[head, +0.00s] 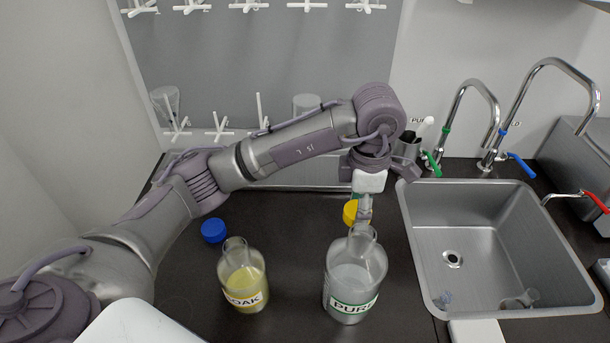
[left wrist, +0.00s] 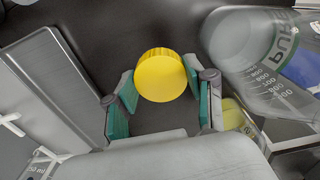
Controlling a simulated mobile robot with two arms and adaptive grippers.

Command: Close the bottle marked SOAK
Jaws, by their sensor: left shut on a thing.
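The bottle marked SOAK (head: 241,278) stands upright on the dark counter in the head view, with yellowish liquid and an open neck. A blue cap (head: 213,230) lies on the counter behind it and to its left. My left gripper (head: 362,205) points down behind the bottle marked PURE and is shut on a yellow cap (head: 350,212). In the left wrist view the yellow cap (left wrist: 160,75) sits between the teal finger pads. I cannot tell whether the cap still touches the counter. My right gripper is not in view.
The open bottle marked PURE (head: 354,282) stands right of the SOAK bottle, close to my left gripper. A steel sink (head: 500,245) with taps lies to the right. A grey pegboard (head: 270,60) with white pegs stands behind. The counter between the two bottles is clear.

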